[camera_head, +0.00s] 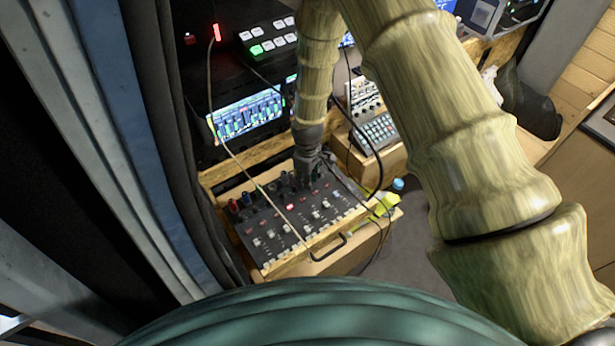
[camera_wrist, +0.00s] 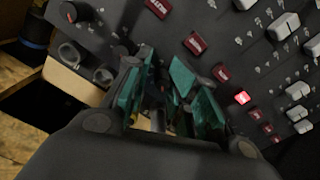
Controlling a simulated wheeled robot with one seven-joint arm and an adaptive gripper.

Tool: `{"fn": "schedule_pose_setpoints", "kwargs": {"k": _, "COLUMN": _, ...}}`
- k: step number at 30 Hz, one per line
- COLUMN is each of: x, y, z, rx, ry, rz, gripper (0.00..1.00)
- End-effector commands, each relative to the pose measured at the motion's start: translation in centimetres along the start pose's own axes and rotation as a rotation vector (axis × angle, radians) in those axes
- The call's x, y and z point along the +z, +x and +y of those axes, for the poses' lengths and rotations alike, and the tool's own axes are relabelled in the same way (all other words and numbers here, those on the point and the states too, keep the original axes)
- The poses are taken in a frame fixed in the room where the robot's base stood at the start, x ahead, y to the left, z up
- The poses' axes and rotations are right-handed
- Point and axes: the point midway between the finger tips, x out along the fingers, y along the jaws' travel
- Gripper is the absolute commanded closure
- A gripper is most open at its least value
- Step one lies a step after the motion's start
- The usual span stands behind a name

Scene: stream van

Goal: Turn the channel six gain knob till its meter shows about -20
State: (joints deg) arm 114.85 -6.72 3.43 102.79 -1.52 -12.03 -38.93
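The mixer (camera_head: 262,222) sits in a wooden frame, with knobs along its far edge and faders towards the near edge. My gripper (camera_head: 308,160) points down at the far edge's knob row. In the wrist view my gripper (camera_wrist: 163,80) has its teal finger pads apart, close to the panel. A dark knob may be between them, but I cannot make it out. Grey-topped knobs (camera_wrist: 103,76) stand to the left of the fingers. The channel six knob cannot be told apart. The meter screen (camera_head: 247,115) shows several bars, too small to read.
One red button (camera_wrist: 242,97) on the panel is lit, and pale faders (camera_wrist: 284,27) lie to the right. A black cable (camera_head: 383,140) and a thin pale cable (camera_head: 235,155) run near the mixer. A keypad device (camera_head: 375,133) stands behind right.

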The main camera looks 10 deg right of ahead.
Motion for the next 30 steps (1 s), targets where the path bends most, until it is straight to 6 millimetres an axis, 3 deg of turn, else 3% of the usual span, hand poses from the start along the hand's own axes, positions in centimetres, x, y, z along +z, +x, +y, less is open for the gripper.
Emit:
{"fn": "schedule_pose_setpoints", "kwargs": {"k": 7, "x": -0.10, "y": -0.02, "z": 0.00, "rx": 0.001, "ry": -0.001, "rz": 0.002, "gripper": 0.76}}
{"fn": "schedule_pose_setpoints", "kwargs": {"k": 11, "x": -0.08, "y": -0.04, "z": 0.00, "rx": 0.001, "ry": 0.000, "rz": 0.002, "gripper": 1.00}}
{"fn": "schedule_pose_setpoints", "kwargs": {"k": 22, "x": -0.02, "y": 0.03, "z": 0.02, "rx": 0.001, "ry": 0.020, "rz": 0.002, "gripper": 1.00}}
{"fn": "schedule_pose_setpoints", "kwargs": {"k": 30, "x": 0.04, "y": 0.21, "z": 0.00, "rx": 0.001, "ry": 0.153, "rz": 0.001, "gripper": 1.00}}
